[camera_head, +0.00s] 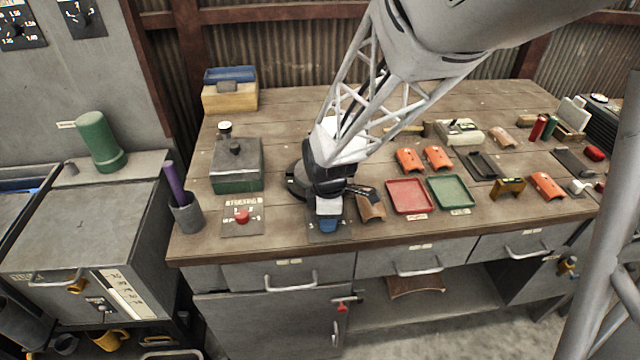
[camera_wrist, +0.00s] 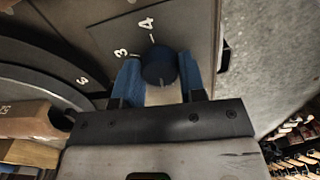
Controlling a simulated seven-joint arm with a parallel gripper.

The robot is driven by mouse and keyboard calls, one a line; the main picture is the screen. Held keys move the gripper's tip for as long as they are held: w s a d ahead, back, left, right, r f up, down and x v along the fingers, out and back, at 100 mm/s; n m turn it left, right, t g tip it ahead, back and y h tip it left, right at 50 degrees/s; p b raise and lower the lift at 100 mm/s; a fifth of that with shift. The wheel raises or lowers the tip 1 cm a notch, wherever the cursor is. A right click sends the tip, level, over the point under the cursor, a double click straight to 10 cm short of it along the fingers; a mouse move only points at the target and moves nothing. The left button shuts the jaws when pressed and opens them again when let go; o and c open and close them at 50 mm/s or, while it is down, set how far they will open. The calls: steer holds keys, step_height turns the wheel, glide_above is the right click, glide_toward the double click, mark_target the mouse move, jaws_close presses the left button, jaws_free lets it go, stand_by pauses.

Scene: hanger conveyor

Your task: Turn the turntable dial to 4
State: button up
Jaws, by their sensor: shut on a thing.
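The turntable dial (camera_wrist: 158,66) is a dark round knob on a grey plate (camera_wrist: 112,28) in the wrist view. White numerals 3 and 4 show on the plate beside and beyond the knob. A small light mark shows on the knob, but I cannot tell for certain which numeral it indicates. My gripper (camera_wrist: 159,76) has its two blue fingers on either side of the knob, shut on it. In the head view, my gripper (camera_head: 328,222) points down at the dial plate (camera_head: 316,238) near the table's front edge and hides the knob.
The dark round turntable (camera_head: 294,186) lies just behind my gripper, partly hidden. A red button plate (camera_head: 241,217) is to the left. An orange-brown curved piece (camera_head: 371,208) and a red tray (camera_head: 408,196) are close on the right. A cup with a purple rod (camera_head: 187,217) stands at the left corner.

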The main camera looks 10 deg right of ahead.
steer(key=m, duration=0.4)
steer(key=shift+m, duration=0.4)
steer(key=m, duration=1.3)
steer(key=shift+m, duration=0.3)
steer(key=m, duration=1.2)
steer(key=shift+m, duration=2.3)
